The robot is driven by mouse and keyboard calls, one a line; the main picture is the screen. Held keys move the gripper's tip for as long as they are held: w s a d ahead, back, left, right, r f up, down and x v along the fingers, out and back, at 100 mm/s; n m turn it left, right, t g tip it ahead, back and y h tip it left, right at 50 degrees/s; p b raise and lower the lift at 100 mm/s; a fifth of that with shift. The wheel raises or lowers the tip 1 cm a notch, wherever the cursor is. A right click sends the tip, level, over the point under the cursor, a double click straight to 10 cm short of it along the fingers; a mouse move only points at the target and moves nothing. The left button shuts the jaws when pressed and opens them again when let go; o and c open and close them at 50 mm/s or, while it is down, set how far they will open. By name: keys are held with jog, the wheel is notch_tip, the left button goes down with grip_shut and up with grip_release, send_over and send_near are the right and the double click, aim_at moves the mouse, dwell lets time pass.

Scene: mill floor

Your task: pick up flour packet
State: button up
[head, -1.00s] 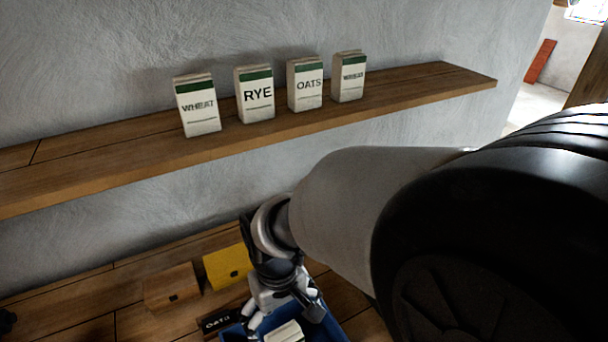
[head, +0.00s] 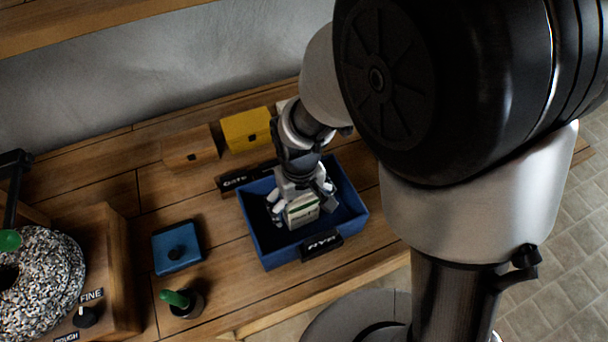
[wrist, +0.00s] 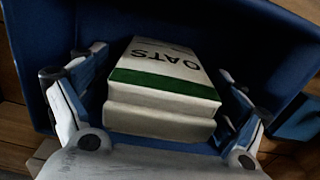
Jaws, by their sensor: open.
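A white flour packet (head: 303,212) with a green band stands in a blue bin (head: 352,207) on the bench. In the wrist view the packet (wrist: 160,88) reads OATS. The bin's front carries a black RYE label (head: 322,245). My gripper (head: 302,203) is down inside the bin, open, with one finger on each side of the packet. In the wrist view a gap shows between the left finger and the packet; the right finger is close beside it, and I cannot tell whether it touches. The packet's lower end is hidden.
A wooden box (head: 190,148) and a yellow box (head: 246,129) stand behind the bin. A shelf (head: 80,20) runs above.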

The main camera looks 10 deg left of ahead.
jog(key=shift+c, duration=0.5)
jog(key=c, duration=1.4)
